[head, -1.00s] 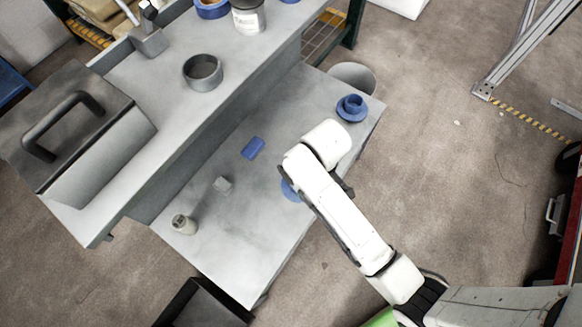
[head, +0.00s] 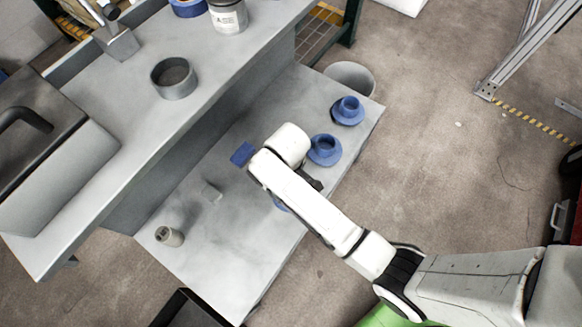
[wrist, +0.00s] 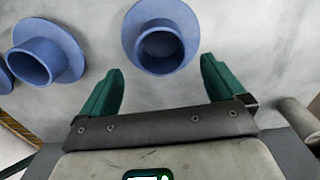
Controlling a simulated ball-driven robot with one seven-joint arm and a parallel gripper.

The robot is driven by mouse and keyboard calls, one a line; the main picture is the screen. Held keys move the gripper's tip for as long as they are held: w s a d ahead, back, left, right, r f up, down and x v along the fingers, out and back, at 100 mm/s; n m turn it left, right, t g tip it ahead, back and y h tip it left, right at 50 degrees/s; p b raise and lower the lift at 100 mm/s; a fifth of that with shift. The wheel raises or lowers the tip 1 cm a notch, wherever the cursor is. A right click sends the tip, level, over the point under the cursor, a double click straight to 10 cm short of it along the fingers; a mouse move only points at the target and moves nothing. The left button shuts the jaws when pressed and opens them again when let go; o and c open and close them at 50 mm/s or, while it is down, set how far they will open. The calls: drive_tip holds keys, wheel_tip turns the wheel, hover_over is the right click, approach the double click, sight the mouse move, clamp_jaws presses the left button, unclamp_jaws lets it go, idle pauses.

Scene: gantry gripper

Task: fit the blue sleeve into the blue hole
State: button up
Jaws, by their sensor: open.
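Two blue flanged rings with hollow raised collars stand near the right end of the lower grey shelf, one farther back (head: 347,110) and one nearer (head: 324,149). In the wrist view a flanged ring (wrist: 160,62) lies just beyond my open, empty gripper (wrist: 161,66), roughly centred between the green fingers. Another ring (wrist: 75,48) is to its left, with a blue edge at the far left. I cannot tell which piece is the sleeve or which is the hole. My arm hides the fingers in the head view.
The raised bench holds a grey ring (head: 175,78) and a jar (head: 228,16). The shelf's front edge is close to my arm.

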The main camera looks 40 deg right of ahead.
drive_tip(key=f, duration=0.2)
drive_tip(key=s+f+b, duration=0.1)
drive_tip(key=shift+f, duration=1)
drive_tip(key=c, duration=1.2)
